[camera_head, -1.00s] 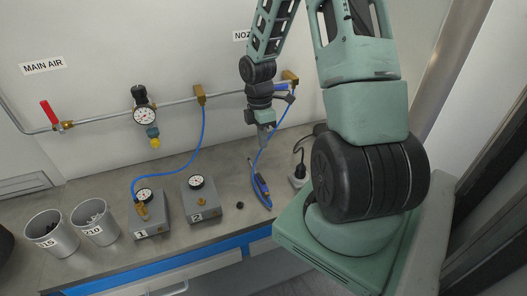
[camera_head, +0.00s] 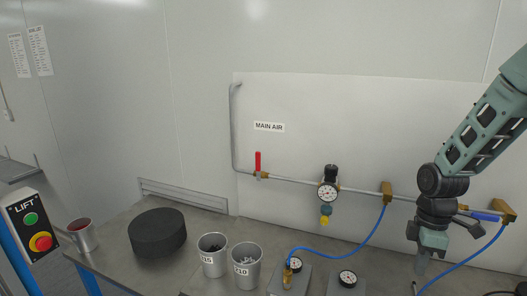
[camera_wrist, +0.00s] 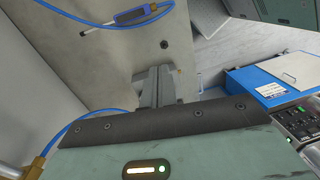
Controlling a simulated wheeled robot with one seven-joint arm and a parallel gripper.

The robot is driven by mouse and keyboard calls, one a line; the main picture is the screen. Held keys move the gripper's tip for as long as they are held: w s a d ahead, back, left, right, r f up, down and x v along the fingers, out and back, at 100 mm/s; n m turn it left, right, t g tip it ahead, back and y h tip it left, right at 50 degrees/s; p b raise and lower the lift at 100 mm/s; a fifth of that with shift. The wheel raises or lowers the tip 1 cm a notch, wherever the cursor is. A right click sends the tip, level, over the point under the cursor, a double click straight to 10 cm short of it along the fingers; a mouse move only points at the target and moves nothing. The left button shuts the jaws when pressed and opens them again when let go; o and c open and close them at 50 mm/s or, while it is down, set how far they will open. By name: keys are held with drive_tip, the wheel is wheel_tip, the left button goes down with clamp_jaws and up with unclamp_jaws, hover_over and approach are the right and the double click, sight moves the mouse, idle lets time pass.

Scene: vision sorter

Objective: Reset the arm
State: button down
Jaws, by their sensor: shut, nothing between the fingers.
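My gripper (camera_head: 421,264) hangs at the right of the head view, fingers pointing down, in front of the wall pipe and above the bench. In the wrist view my gripper (camera_wrist: 157,72) shows its fingers together with nothing between them. My arm reaches in from the right edge of the head view.
The bench (camera_head: 120,240) holds a black round block (camera_head: 158,233), two numbered metal cups (camera_head: 213,262) and two gauge boxes (camera_head: 342,286). Blue hoses (camera_head: 362,241) hang from the pipe close to my gripper. A lift button box (camera_head: 33,226) stands at the left. A blue-cabled tool (camera_wrist: 130,16) shows in the wrist view.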

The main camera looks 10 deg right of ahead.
drive_tip(key=s+a+r+m+b, duration=0.1)
drive_tip(key=s+a+r+b, duration=0.1)
drive_tip(key=a, duration=0.8)
drive_tip(key=s+a+r+m+b, duration=0.1)
drive_tip(key=s+a, duration=0.1)
drive_tip(key=a, duration=0.8)
drive_tip(key=s+a+r+m+t+b, duration=0.1)
drive_tip(key=s+a+b, duration=0.2)
drive_tip(key=s+a, duration=0.7)
drive_tip(key=shift+s+a+r, duration=0.15)
drive_tip(key=shift+s+r, duration=0.1)
drive_tip(key=shift+s, duration=1)
drive_tip(key=w+d+f+n, duration=0.2)
drive_tip(key=w+d+f, duration=0.1)
drive_tip(key=w+d, duration=1.25)
drive_tip(key=d+f, duration=0.2)
drive_tip(key=d, duration=0.8)
drive_tip(key=d+f+n+g+b, duration=0.1)
drive_tip(key=d+f, duration=0.1)
drive_tip(key=d, duration=0.9)
drive_tip(key=shift+s+n, duration=0.3)
